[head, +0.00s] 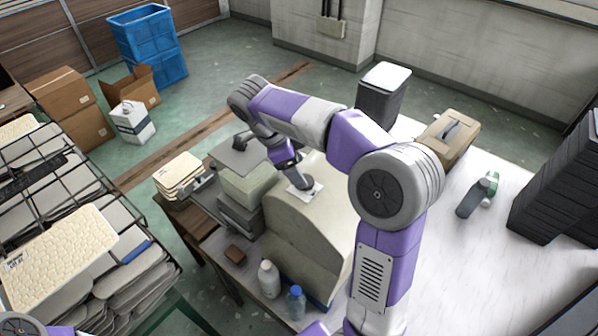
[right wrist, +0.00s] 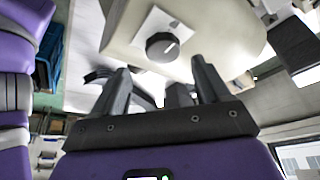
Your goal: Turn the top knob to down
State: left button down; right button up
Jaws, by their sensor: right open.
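The knob (right wrist: 162,46) is round and black with a pale pointer line. It sits on a white square plate (right wrist: 178,22) on a beige housing (right wrist: 222,38). In the right wrist view the pointer line slants to the upper right. In the head view the plate (head: 314,192) shows on the beige housing (head: 310,235), partly covered by my wrist. My right gripper (right wrist: 163,84) is open and empty, its two dark fingers apart. The knob appears beyond and between the fingertips, with no visible contact. In the head view the gripper (head: 298,178) is small and dark. My left gripper is out of view.
A white bottle (head: 269,279) and a blue-capped bottle (head: 296,302) stand before the housing. A dark bin (head: 382,92) and tan case (head: 447,135) stand behind.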

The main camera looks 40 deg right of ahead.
jog(key=x, duration=0.4)
jog(key=shift+w, duration=0.4)
jog(key=shift+s+d+f, duration=0.1)
jog(key=shift+s+f, duration=0.1)
jog(key=shift+f, duration=0.05)
jog(key=shift+w, duration=0.1)
jog(key=c, duration=1)
